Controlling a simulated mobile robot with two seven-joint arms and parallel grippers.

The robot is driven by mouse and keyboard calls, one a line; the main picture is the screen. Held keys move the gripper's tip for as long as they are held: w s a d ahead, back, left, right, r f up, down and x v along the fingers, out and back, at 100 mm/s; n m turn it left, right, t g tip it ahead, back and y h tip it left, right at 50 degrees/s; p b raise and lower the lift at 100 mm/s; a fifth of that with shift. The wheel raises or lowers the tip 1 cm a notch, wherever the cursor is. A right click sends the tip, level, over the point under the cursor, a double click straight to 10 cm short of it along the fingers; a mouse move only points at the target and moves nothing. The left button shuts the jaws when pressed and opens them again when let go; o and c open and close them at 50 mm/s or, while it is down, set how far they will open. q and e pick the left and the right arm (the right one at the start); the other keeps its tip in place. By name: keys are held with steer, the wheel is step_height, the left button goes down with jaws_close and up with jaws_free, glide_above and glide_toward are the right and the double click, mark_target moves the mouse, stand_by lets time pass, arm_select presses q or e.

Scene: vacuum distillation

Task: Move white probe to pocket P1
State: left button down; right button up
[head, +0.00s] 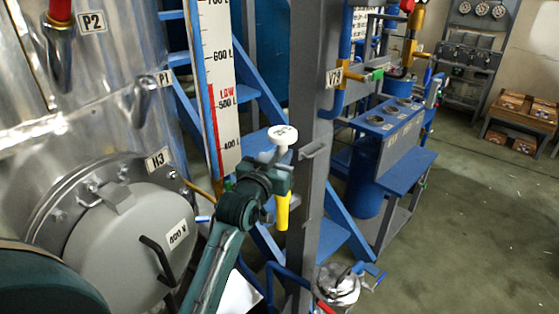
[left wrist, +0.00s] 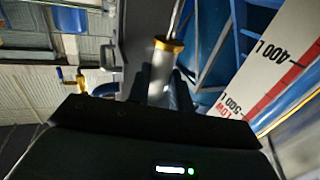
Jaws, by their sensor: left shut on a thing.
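The white probe (head: 283,136) is held in my left gripper (head: 278,177) in the head view. Its white round head points up above the jaws, and a yellow piece (head: 282,210) shows below them. In the left wrist view, the probe's pale body (left wrist: 160,78) with a yellow collar and thin metal rod lies between the dark fingers. Pocket P1 (head: 143,98) is a short metal tube on the steel vessel wall, beside the P1 label (head: 164,79). It is up and left of the gripper, apart from the probe. My right gripper is not in view.
A red probe (head: 60,14) sits in the pocket by label P2. The level scale (head: 218,95) stands between P1 and the held probe. A grey post (head: 312,130) is close right of the gripper. The round hatch (head: 130,240) with its handle protrudes below P1.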

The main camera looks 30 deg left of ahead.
arm_select(q)
steer(key=shift+r, duration=1.35)
steer(key=shift+s, duration=0.15)
steer(key=s+r, duration=0.3)
steer(key=s, duration=0.2)
steer(key=shift+s+d, duration=0.15)
steer(key=shift+s, duration=0.2)
stand_by(0.5)
